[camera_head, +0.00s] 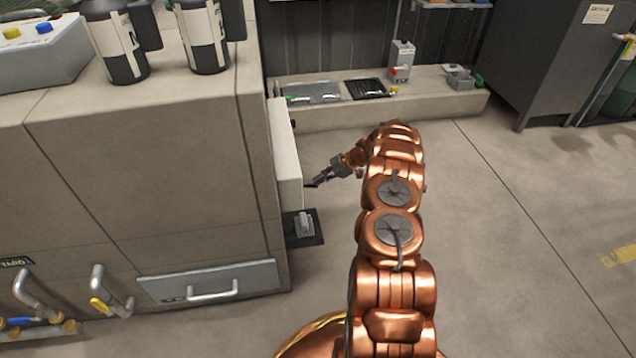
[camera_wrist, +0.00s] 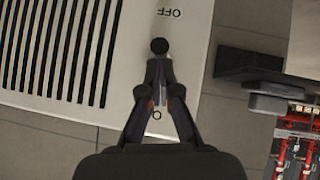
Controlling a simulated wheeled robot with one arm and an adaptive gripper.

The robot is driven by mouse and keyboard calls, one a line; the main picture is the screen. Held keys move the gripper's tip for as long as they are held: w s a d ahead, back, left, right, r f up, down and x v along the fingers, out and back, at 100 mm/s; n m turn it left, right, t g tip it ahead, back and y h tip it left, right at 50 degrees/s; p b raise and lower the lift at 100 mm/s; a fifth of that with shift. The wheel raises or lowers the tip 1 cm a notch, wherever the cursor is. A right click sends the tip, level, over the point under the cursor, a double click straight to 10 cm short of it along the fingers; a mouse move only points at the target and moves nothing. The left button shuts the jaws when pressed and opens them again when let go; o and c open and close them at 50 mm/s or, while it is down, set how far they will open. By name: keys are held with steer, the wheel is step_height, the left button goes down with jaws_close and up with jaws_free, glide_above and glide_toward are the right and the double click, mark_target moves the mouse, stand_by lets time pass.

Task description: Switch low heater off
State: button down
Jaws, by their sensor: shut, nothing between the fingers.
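The low heater is a pale box (camera_head: 286,155) on the right side of the tiled block in the head view. In the wrist view its white front (camera_wrist: 193,30) has a dark slatted grille on the left. A round black knob (camera_wrist: 159,46) sits on the front, just below an upside-down "OFF" label (camera_wrist: 168,12). My gripper (camera_wrist: 160,72) is shut and empty, its tips just below the knob; I cannot tell whether they touch it. A letter "O" shows between the fingers, the rest of that label hidden. In the head view my gripper (camera_head: 310,184) is beside the heater's front.
A dark plate with a grey lever (camera_head: 304,224) is low on the block, below the heater. Bottles (camera_head: 118,45) stand on the block's top. A low ledge (camera_head: 430,105) with trays and boxes runs along the back wall. The floor to the right is clear.

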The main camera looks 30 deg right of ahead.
steer(key=shift+r, duration=0.15)
steer(key=shift+r, duration=0.7)
stand_by(0.3)
steer(key=p+v, duration=0.1)
steer(key=v, duration=1.2)
steer(key=shift+s+d+f, duration=0.2)
steer(key=shift+s+f, duration=0.05)
